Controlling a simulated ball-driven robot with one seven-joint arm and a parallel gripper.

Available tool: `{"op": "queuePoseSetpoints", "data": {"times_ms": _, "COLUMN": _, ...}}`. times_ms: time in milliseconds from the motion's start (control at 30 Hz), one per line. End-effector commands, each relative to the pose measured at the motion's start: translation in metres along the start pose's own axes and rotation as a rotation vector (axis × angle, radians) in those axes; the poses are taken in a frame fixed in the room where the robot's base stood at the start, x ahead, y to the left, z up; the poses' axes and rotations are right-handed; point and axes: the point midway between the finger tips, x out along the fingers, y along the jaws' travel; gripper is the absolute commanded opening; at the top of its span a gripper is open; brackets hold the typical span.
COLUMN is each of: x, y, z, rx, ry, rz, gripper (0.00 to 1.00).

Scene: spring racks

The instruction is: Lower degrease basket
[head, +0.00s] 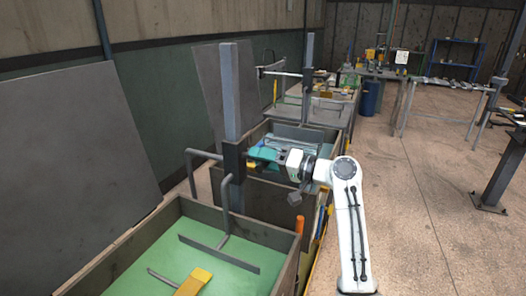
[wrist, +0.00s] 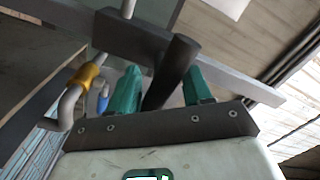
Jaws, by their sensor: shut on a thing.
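A grey upright post (head: 230,90) carries a dark sliding carriage (head: 233,162) with bent grey rods (head: 203,154). My gripper (head: 262,154), with green fingers, is at the carriage's right side. In the wrist view my gripper (wrist: 163,88) is shut on a dark handle (wrist: 172,68) that juts from the dark carriage block (wrist: 135,38). A front tank (head: 286,240) holds green liquid, with a long grey bar (head: 218,254) over it. I cannot make out a basket clearly or tell which station is the degrease one.
A yellow-handled tool (head: 195,281) lies over the front tank. A second tank (head: 318,132) stands behind the post. A large grey panel (head: 70,150) leans at left. A blue barrel (head: 371,97) stands farther back. The floor to the right is mostly clear.

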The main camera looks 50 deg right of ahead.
Motion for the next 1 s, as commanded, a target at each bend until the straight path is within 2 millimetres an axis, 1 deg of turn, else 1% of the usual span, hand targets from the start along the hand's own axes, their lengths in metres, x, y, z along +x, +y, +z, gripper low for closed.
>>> {"op": "queuePoseSetpoints", "data": {"times_ms": 33, "x": -0.001, "y": 0.02, "z": 0.013, "rx": 0.0, "ry": -0.002, "rz": 0.008, "gripper": 0.0}}
{"op": "queuePoseSetpoints", "data": {"times_ms": 100, "x": -0.001, "y": 0.033, "z": 0.021, "rx": 0.0, "ry": -0.002, "rz": 0.008, "gripper": 0.0}}
{"op": "queuePoseSetpoints", "data": {"times_ms": 200, "x": -0.001, "y": 0.049, "z": 0.032, "rx": 0.001, "ry": -0.003, "rz": 0.007, "gripper": 0.0}}
{"op": "queuePoseSetpoints", "data": {"times_ms": 400, "x": -0.001, "y": 0.07, "z": 0.046, "rx": -0.002, "ry": -0.002, "rz": 0.006, "gripper": 0.0}}
{"op": "queuePoseSetpoints", "data": {"times_ms": 600, "x": -0.001, "y": 0.079, "z": 0.052, "rx": -0.004, "ry": 0.0, "rz": 0.006, "gripper": 0.0}}
{"op": "queuePoseSetpoints", "data": {"times_ms": 1000, "x": -0.001, "y": 0.083, "z": 0.054, "rx": -0.002, "ry": -0.003, "rz": 0.011, "gripper": 0.0}}
